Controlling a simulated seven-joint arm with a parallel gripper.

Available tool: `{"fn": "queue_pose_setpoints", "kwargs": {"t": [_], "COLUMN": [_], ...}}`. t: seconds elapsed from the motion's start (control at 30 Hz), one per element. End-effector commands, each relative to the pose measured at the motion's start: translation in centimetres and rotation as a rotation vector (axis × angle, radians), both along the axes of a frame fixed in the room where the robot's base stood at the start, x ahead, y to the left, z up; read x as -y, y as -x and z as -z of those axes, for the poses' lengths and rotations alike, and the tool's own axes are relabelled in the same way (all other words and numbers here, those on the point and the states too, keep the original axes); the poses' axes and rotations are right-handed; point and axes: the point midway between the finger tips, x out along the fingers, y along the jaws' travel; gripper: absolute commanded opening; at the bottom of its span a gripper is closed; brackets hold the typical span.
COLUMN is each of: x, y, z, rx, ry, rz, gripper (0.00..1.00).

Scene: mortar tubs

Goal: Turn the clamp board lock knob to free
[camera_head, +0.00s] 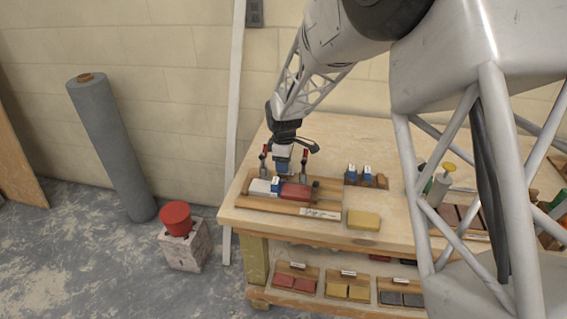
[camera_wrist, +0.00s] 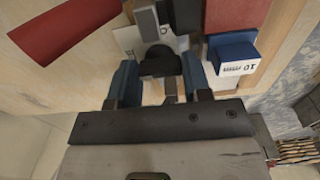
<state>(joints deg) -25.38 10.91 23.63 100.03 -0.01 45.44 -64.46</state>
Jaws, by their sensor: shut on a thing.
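The wooden clamp board (camera_head: 258,204) lies at the table's left end, with a white plate, a blue block (camera_head: 276,186) and a red brick (camera_head: 296,191) on it. Two red-handled clamps stand along its back, the left (camera_head: 264,160) and the right (camera_head: 304,162). My gripper (camera_head: 283,171) points down between them. In the wrist view its two blue-faced fingers (camera_wrist: 160,68) are shut on a dark, rounded knob (camera_wrist: 160,61). The knob's marking is partly hidden; a white plate with a dark mark shows behind it. I cannot tell which setting the knob is at.
A small rack with blue-and-white blocks (camera_head: 361,177) stands right of the board. A yellow brick (camera_head: 363,220) lies in front of it. Bins of bricks fill the shelf below.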

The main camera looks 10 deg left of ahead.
Motion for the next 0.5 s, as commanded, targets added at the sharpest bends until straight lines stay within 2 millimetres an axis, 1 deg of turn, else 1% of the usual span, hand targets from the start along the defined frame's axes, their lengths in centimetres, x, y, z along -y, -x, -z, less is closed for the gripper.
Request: {"fn": "queue_pose_setpoints", "kwargs": {"t": [0.47, 0.5], "x": [-0.01, -0.01], "y": [-0.02, -0.02], "z": [-0.07, -0.07], "rx": [0.001, 0.001], "ry": [0.000, 0.000], "rz": [-0.019, -0.019], "gripper": [0.21, 0.49]}}
